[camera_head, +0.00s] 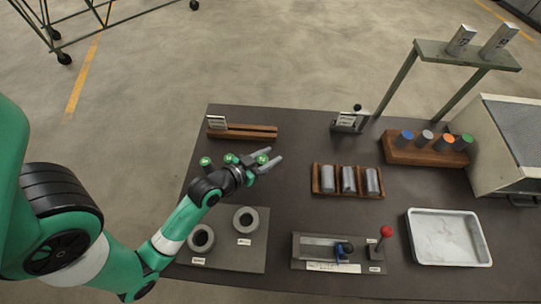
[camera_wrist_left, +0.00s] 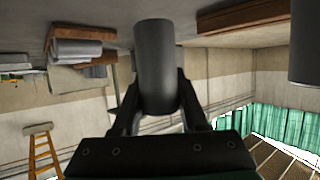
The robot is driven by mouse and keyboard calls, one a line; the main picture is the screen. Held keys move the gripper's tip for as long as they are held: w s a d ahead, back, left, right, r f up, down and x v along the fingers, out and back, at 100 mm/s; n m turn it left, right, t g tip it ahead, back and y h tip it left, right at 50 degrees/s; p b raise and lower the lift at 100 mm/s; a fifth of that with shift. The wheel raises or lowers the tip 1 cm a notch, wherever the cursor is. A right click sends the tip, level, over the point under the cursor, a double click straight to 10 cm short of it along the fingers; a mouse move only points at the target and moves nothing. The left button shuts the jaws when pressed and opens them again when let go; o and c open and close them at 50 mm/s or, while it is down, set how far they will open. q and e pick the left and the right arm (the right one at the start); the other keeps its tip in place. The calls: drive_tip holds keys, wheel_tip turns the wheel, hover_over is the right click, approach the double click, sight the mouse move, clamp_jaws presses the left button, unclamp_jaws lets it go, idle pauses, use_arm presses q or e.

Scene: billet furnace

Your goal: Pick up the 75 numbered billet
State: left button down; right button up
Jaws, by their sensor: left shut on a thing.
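My left gripper (camera_head: 272,161) is over the left part of the dark table, left of the wooden billet rack. The left wrist view shows its fingers (camera_wrist_left: 158,105) shut on a dark grey cylinder (camera_wrist_left: 155,62); no number can be read on it. In the head view this cylinder is hard to make out. My right gripper is out of view.
A wooden holder with colour-topped cylinders (camera_head: 395,153) and a pale furnace box (camera_head: 505,150) are at the right. A white tray (camera_head: 448,257), a red-knobbed lever fixture (camera_head: 312,248) and a plate with two rings (camera_head: 222,258) are in front. A slotted wooden block (camera_head: 242,132) lies at the back.

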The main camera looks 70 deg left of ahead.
use_arm(q)
drive_tip(key=s+d+r+p, duration=0.4)
drive_tip(key=s+d+r, duration=0.4)
drive_tip(key=s, duration=0.1)
drive_tip(key=shift+s+d+r, duration=0.2)
drive_tip(key=shift+d+r, duration=0.05)
drive_tip(key=shift+d, duration=0.15)
